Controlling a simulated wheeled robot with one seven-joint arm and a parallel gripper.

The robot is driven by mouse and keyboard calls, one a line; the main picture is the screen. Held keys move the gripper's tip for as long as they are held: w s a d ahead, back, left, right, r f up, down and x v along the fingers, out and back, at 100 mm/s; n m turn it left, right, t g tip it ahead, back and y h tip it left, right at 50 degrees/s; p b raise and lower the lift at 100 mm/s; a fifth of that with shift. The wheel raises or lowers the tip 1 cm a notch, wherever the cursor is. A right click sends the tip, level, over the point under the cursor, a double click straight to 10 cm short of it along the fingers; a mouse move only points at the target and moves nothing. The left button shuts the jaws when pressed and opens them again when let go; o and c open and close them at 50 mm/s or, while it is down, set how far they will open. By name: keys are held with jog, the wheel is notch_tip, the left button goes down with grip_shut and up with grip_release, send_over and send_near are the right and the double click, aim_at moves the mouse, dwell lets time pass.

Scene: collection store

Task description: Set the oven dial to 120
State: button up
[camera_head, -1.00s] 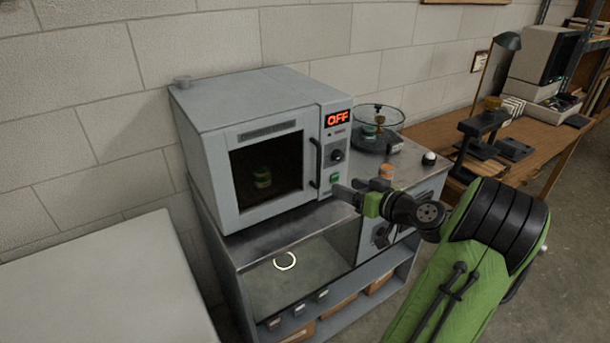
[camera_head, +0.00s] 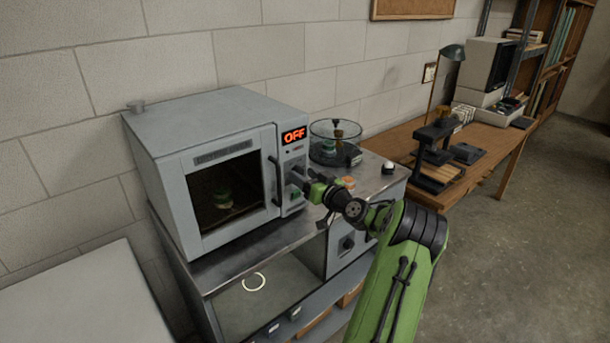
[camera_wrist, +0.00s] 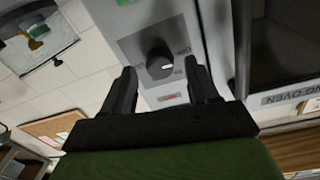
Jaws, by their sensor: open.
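The grey oven (camera_head: 200,150) stands on a metal-topped cabinet, its door shut, with a dark window and a small green and yellow item behind it. Its red display (camera_head: 294,135) reads OFF. My gripper (camera_head: 294,183) is at the oven's control panel and covers the dial in the head view. In the wrist view the black dial (camera_wrist: 160,62) with a pale mark shows between and just beyond the open fingers of my gripper (camera_wrist: 162,80). I cannot tell whether a finger touches it. The scale around the dial is too small to read.
The oven's door handle (camera_head: 275,182) stands out just left of the panel. A glass bowl-like vessel (camera_head: 335,140) and a white-topped button (camera_head: 388,167) are on the cabinet top to the right. A wooden bench (camera_head: 480,145) with equipment stands further right.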

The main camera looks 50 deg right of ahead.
jog(key=shift+w, duration=0.15)
jog(key=c, duration=1)
jog(key=shift+c, duration=0.2)
